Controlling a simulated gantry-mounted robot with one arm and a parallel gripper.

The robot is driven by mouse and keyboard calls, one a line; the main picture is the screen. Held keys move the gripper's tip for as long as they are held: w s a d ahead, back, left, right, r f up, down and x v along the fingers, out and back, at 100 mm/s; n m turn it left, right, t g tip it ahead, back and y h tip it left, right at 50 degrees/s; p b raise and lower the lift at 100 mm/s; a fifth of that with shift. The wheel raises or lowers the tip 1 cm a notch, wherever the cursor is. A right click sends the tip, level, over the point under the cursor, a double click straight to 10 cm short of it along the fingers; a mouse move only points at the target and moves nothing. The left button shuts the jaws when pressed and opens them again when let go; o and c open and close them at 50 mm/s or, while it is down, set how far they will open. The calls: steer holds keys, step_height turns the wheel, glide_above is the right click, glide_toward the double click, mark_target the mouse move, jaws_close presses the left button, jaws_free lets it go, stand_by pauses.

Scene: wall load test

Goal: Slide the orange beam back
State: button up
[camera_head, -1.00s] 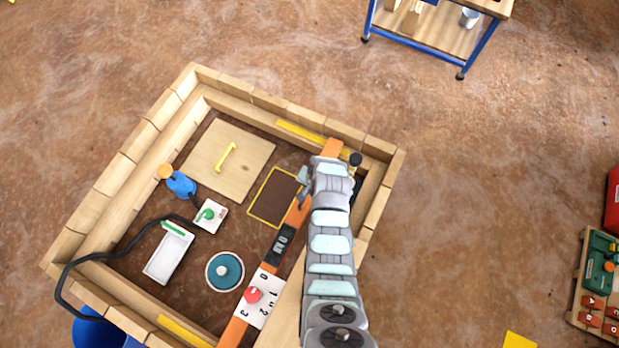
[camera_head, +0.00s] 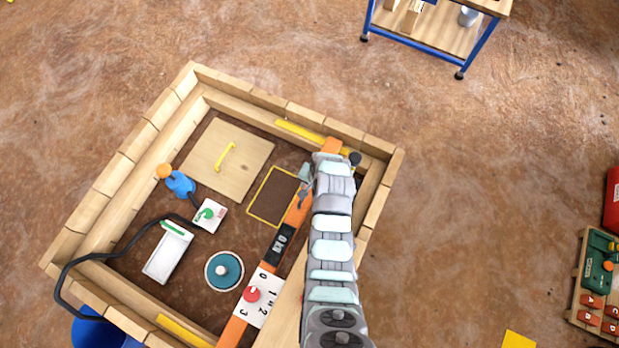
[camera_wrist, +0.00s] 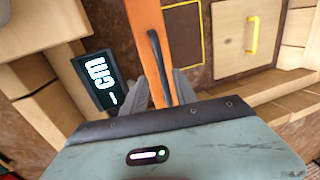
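The orange beam (camera_head: 292,219) runs diagonally across the wooden frame, from the upper right to the lower left. It also shows in the wrist view (camera_wrist: 148,22), with a dark bar-shaped handle (camera_wrist: 157,58) along its face. My gripper (camera_head: 303,187) is at the beam's upper part and is partly hidden by my arm in the head view. In the wrist view my gripper (camera_wrist: 164,82) has its two grey fingers apart, one on each side of the beam and handle. I cannot tell whether either finger touches them.
A black display (camera_wrist: 94,80) stands beside the beam in the wrist view. A white dial plate with a red knob (camera_head: 252,294) sits at the beam's lower part. A yellow-edged brown panel (camera_head: 273,196) and a wooden panel with yellow handle (camera_head: 228,158) lie left of it.

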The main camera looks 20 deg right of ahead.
step_height(320, 180, up, 8)
steer(key=s+d, duration=0.1)
stand_by(0.8)
